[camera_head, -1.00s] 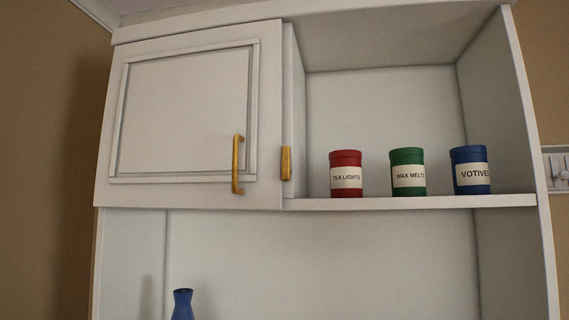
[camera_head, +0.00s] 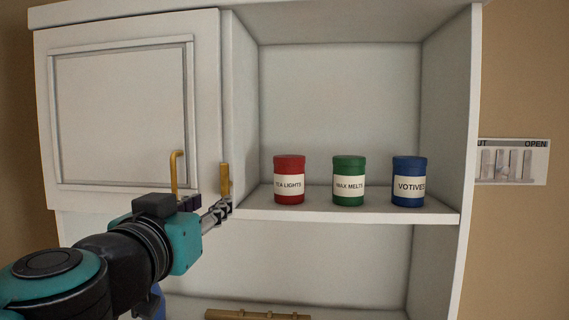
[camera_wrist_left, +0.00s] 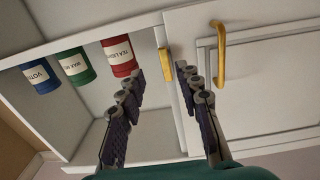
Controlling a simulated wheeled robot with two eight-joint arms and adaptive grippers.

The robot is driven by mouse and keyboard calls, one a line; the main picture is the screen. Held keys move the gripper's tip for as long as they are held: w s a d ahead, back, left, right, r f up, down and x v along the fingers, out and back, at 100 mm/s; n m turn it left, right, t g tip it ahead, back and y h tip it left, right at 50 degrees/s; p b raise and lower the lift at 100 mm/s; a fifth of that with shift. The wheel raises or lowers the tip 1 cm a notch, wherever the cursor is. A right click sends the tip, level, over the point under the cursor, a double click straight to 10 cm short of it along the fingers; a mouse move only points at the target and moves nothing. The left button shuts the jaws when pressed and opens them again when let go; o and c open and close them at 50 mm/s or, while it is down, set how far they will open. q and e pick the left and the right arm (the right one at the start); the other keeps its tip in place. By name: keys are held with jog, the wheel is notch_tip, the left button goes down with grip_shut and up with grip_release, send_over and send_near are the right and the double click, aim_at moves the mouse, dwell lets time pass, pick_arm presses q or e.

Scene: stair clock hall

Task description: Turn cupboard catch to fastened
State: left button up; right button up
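The cupboard catch is a small upright brass bar (camera_head: 224,180) on the frame at the right of the closed white cupboard door (camera_head: 125,110). A brass handle (camera_head: 175,172) is on the door, left of the catch. My left gripper (camera_head: 207,206) is just below the catch in the head view. In the left wrist view the gripper (camera_wrist_left: 160,76) is open, and the catch (camera_wrist_left: 166,64) shows between its fingertips. I cannot tell whether the fingers touch it. My right gripper is in neither view.
Red (camera_head: 289,180), green (camera_head: 348,181) and blue (camera_head: 408,182) jars stand on the open shelf (camera_head: 350,214) right of the catch. A blue object (camera_head: 157,300) is mostly behind my arm.

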aim_at(224, 183)
pick_arm(q)
jog(key=w, duration=0.2)
jog(key=w+r+p, duration=0.1)
jog(key=w, duration=0.1)
jog(key=w+p, duration=0.1)
jog(key=w, duration=0.2)
jog(key=shift+r, duration=0.35)
jog(key=shift+w+d, duration=0.1)
jog(key=shift+w, duration=0.25)
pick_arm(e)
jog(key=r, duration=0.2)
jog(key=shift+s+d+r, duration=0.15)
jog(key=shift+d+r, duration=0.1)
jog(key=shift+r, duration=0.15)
pick_arm(q)
jog(key=shift+a, duration=0.2)
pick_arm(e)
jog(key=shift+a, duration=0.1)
pick_arm(q)
jog(key=shift+d, duration=0.1)
grip_shut()
